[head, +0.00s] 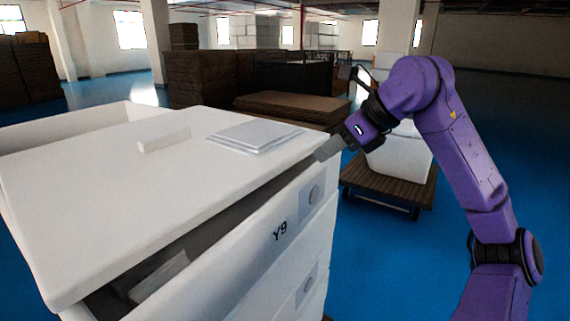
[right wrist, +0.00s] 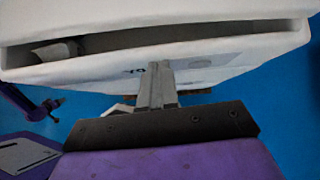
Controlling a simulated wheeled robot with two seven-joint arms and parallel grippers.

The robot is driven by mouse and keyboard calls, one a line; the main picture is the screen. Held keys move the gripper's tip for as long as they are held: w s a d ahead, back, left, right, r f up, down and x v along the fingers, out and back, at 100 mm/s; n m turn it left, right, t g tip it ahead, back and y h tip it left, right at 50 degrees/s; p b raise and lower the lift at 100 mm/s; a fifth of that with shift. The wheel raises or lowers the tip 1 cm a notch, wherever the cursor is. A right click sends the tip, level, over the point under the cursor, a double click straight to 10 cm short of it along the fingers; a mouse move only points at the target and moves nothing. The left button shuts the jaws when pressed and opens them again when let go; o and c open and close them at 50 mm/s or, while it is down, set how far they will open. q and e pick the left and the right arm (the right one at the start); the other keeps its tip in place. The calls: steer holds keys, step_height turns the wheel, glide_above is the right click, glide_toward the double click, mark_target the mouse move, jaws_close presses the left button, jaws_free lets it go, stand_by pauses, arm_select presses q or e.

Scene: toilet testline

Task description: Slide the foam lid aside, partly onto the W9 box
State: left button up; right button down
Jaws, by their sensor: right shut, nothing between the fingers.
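The white foam lid (head: 100,190) is a wide flat slab on the white box marked Y9 (head: 250,262). A dark gap shows between its near edge and the box's front wall, and part of an item inside shows through it. Another white box (head: 70,120) stands behind the lid at the left; its label is hidden, so I cannot tell that it is W9. My right gripper (head: 328,150) is shut and empty at the lid's right corner. In the right wrist view its fingers (right wrist: 156,85) point at the Y9 wall; contact is unclear.
A white block (head: 164,140) and a flat, pale stack (head: 255,136) lie on the lid. A wooden dolly (head: 395,185) with white containers stands behind my right arm. Brown stacks (head: 205,78) stand farther back. Blue floor is free at the right.

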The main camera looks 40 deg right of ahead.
mark_target(276, 171)
steer(key=p+x, duration=0.1)
steer(key=x, duration=0.2)
steer(key=w+r+p+x, duration=0.1)
steer(key=x, duration=0.5)
steer(key=shift+w+a+r+p, duration=0.15)
steer(key=shift+a+r+p, duration=0.15)
steer(key=shift+p, duration=0.1)
steer(key=shift+w+a+f, duration=0.15)
steer(key=shift+w, duration=0.35)
